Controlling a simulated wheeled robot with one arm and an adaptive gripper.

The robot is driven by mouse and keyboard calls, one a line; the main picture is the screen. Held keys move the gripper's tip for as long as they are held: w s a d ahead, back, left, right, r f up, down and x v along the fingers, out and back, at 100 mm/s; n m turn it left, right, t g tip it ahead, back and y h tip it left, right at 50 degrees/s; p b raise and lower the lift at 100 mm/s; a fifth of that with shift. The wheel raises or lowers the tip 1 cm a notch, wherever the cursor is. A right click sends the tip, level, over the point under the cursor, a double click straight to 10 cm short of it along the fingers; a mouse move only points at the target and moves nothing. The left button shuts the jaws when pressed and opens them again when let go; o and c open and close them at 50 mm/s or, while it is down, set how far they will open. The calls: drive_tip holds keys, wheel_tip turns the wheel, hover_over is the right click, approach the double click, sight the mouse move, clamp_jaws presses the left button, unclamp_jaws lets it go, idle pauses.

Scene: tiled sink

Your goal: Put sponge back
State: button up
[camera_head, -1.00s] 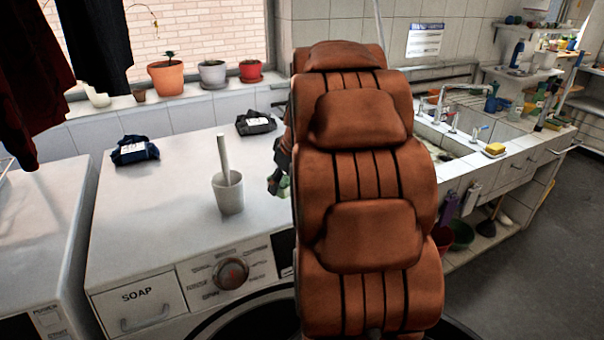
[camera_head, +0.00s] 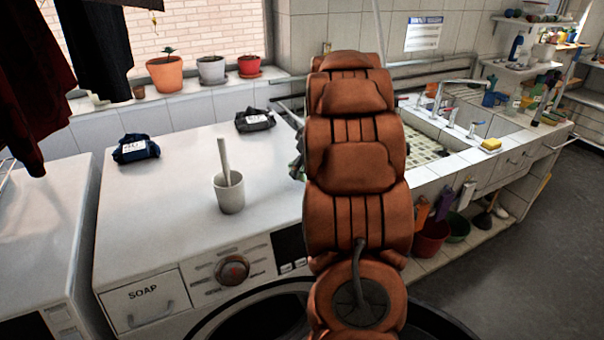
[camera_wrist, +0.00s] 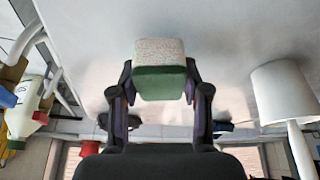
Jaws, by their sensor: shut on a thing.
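A sponge (camera_wrist: 160,68) with a pale, speckled layer and a green layer is between the two fingers of my gripper (camera_wrist: 160,84) in the wrist view. My gripper is shut on it, and the sponge looks clear of the white surface around it. A second, yellow sponge (camera_head: 491,144) lies on the tiled rim of the sink (camera_head: 428,148).
A white cup with a stick (camera_head: 229,192) stands on the machine top, with a dark blue bundle (camera_head: 136,149) and a black bundle (camera_head: 254,120) behind it. Taps (camera_head: 450,115) rise behind the sink. Potted plants (camera_head: 166,73) line the window sill.

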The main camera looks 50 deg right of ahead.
sight(302, 175)
drive_tip(key=shift+f+p, duration=0.5)
drive_tip(key=shift+f, duration=0.9)
drive_tip(key=shift+f, duration=0.15)
drive_tip(key=o, duration=1.2)
drive_tip(key=shift+r, duration=0.3)
drive_tip(key=b+v, duration=0.3)
drive_tip(key=v, duration=0.8)
drive_tip(key=shift+s+r, duration=0.15)
drive_tip(key=shift+r, duration=0.2)
